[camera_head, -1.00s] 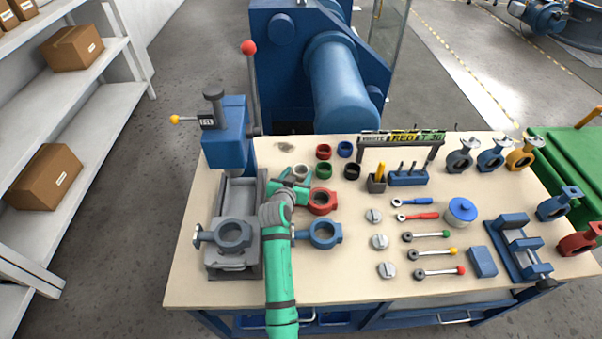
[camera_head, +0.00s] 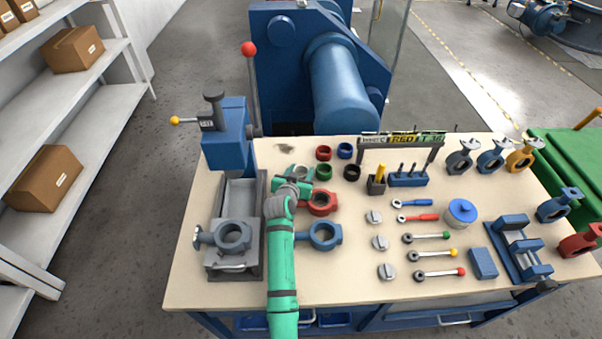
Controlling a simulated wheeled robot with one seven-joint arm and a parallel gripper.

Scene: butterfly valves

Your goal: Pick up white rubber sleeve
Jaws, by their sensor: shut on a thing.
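The white rubber sleeve (camera_head: 300,171) is a small pale ring at the back left of the workbench, left of the green and red sleeves. It is mostly hidden by my green arm and gripper. My gripper (camera_head: 299,177) is at the sleeve and shut on it. The fingers are small and partly hidden, and I cannot tell whether the sleeve is clear of the bench.
Red (camera_head: 323,153), blue (camera_head: 345,150), green (camera_head: 324,171) and black (camera_head: 351,172) sleeves stand close by. A red valve body (camera_head: 321,203) is just in front. A blue press (camera_head: 228,140) stands at left. Tools and a sign rack (camera_head: 402,142) lie to the right.

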